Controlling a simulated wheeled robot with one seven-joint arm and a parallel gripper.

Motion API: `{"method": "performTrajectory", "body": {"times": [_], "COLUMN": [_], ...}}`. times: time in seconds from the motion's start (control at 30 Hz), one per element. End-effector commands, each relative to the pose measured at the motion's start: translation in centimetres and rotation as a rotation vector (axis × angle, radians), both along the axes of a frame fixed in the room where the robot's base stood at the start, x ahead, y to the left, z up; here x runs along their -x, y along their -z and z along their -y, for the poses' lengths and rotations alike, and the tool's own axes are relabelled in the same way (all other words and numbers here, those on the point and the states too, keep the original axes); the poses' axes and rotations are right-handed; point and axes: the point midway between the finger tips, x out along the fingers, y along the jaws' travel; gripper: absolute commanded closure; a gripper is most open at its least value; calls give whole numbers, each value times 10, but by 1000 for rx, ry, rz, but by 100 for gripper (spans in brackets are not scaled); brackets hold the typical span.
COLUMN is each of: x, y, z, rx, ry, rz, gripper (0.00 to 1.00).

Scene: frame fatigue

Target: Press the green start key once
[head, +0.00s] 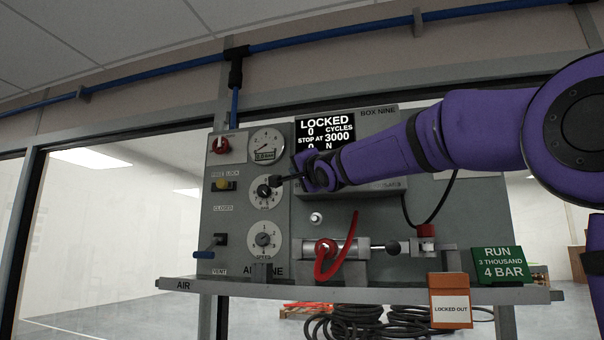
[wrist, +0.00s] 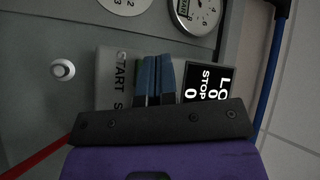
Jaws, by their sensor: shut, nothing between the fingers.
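My gripper is shut and empty in the wrist view (wrist: 154,62), its two blue-grey fingers together in front of the control box. A sliver of green, the start key (wrist: 139,63), shows just beside the fingertips near the START lettering. The fingers cover most of it. I cannot tell whether they touch it. In the head view my purple arm reaches in from the right and hides the key. The box's display (head: 325,134) reads LOCKED, 0 cycles, stop at 3000, and also shows in the wrist view (wrist: 208,82).

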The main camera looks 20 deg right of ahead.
Motion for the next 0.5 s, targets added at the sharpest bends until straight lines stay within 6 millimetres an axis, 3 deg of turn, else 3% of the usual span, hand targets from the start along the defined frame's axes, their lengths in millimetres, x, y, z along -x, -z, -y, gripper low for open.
{"method": "performTrajectory", "body": {"times": [0.5], "x": [31], "y": [-1], "z": [-21], "rx": [-2], "ry": [0], "rz": [0], "gripper": [100]}}
